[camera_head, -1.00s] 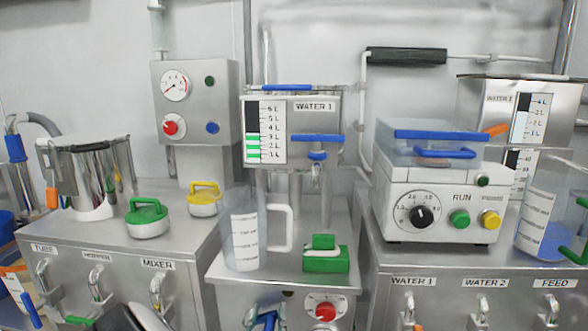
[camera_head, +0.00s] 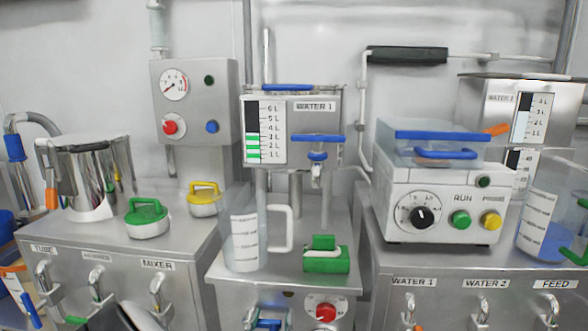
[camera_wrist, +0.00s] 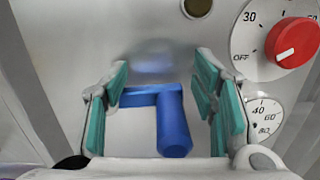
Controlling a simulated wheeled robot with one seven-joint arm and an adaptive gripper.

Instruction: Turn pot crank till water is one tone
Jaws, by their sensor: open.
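The blue crank (camera_wrist: 173,122) shows in the wrist view on a metal front panel, with a flat arm and a thick grip. My gripper (camera_wrist: 162,75) is open, with one teal-padded finger on each side of the crank. Gaps show between both fingers and the grip, so it is not clamped. In the head view, a blue part that looks like the crank (camera_head: 268,324) is cut off at the bottom edge of the middle cabinet. I cannot identify a pot with the water inside, so its tone does not show.
A red knob (camera_wrist: 292,42) with a dial sits close right of my gripper. On the cabinet above stand a clear jug (camera_head: 243,238), a green-handled block (camera_head: 325,262) and the WATER 1 tank (camera_head: 315,125).

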